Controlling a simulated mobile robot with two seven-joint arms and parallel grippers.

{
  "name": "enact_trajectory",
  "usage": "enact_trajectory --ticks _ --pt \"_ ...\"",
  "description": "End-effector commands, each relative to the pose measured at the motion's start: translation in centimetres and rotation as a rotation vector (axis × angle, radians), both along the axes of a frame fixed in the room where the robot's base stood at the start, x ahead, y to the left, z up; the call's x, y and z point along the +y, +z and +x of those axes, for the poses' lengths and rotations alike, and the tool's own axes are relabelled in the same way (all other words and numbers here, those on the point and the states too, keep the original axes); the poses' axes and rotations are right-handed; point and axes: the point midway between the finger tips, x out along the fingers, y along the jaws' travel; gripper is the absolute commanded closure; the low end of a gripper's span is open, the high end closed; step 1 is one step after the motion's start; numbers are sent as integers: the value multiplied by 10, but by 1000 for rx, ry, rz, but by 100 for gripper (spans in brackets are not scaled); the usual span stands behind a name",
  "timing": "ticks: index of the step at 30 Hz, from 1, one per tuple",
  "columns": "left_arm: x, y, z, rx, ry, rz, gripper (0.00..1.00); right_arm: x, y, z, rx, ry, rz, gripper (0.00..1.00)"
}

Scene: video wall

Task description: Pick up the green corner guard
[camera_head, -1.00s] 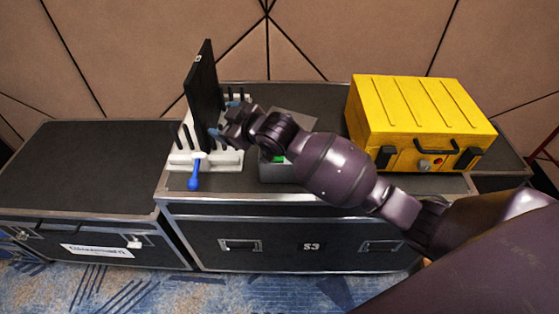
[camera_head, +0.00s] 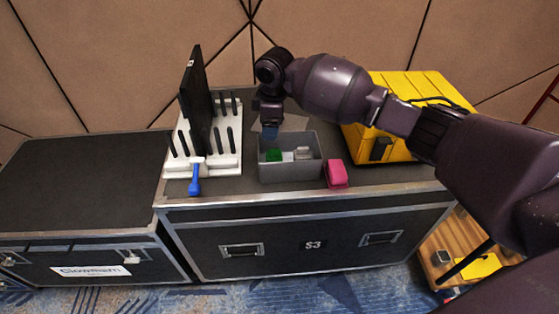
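The green corner guard (camera_head: 273,155) lies inside a grey open bin (camera_head: 290,172) on top of the black case marked S3, in the bin's left part. My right gripper (camera_head: 269,133) points down just above the bin's back left part, behind and above the green guard. Its blue fingertips are seen edge-on, so I cannot tell whether they are open or shut. No gap between the green guard and the fingertips can be measured from this view. My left gripper is not in view.
White pieces (camera_head: 302,154) share the bin. A pink block (camera_head: 336,174) stands right of it. A white rack (camera_head: 228,152) with black pegs, an upright dark panel (camera_head: 194,98) and a blue-handled tool (camera_head: 195,181) stand left. A yellow case (camera_head: 362,146) is behind right.

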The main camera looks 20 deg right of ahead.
Motion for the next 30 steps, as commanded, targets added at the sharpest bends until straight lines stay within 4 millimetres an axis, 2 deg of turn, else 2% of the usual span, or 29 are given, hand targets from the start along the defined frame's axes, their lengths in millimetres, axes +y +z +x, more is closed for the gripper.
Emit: enact_trajectory --ticks 3,8,11,19,26,30 --pt "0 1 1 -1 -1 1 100 -5 -1 -14 91 51 -28 28" --pt "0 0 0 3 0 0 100 -9 -4 -19 121 93 -51 28" --pt "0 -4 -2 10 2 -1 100 -8 -13 -19 122 96 -51 28" --pt "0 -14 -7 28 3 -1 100 -8 -53 -19 123 94 -51 28" --pt "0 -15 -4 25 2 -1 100 -7 -64 -19 118 94 -50 28" --pt "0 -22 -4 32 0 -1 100 -5 -81 -20 122 94 -51 28"
